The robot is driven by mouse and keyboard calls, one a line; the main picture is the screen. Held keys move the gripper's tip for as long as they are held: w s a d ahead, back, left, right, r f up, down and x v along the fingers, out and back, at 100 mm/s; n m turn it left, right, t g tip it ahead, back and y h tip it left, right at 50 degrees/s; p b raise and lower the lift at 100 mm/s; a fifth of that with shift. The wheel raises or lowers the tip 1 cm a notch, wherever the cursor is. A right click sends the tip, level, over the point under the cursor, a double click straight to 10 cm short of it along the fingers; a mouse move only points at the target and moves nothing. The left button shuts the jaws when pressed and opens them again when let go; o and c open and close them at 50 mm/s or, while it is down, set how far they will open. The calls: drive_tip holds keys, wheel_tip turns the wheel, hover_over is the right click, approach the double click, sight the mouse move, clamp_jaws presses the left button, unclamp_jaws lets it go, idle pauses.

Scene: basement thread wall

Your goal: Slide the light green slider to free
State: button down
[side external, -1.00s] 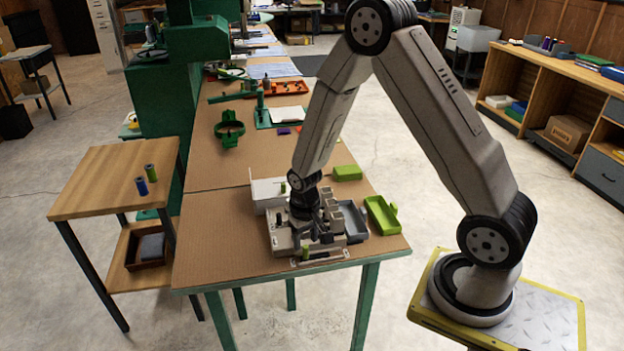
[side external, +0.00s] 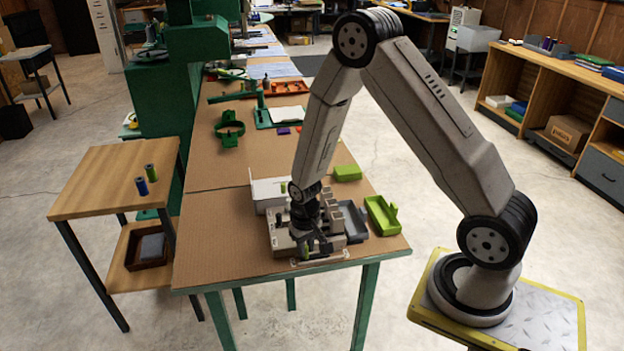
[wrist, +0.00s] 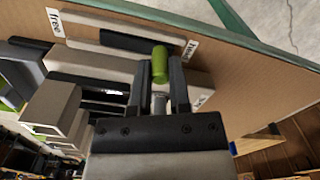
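The light green slider (wrist: 160,65) shows in the wrist view as a short upright green knob near the right end of a pale track plate (wrist: 80,22). A label at the plate's left end reads "free" (wrist: 54,22); the label near its right end (wrist: 192,48) is too small to read surely. My gripper (wrist: 159,70) has one dark finger on each side of the knob, and narrow gaps seem to show between them. In the side view my gripper (side external: 308,245) is low at the fixture's front edge and largely hides the slider.
A grey fixture (side external: 279,240) with raised blocks stands beside the track on the brown bench (side external: 222,235). The bench left of the fixture is clear.

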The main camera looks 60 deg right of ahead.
sight(318, 255)
drive_tip(key=shift+s+d, duration=1.05)
drive_tip(key=c, duration=0.6)
unclamp_jaws()
drive_tip(key=shift+o, duration=0.2)
drive_tip(key=shift+r, duration=3)
drive_tip(key=shift+r, duration=2)
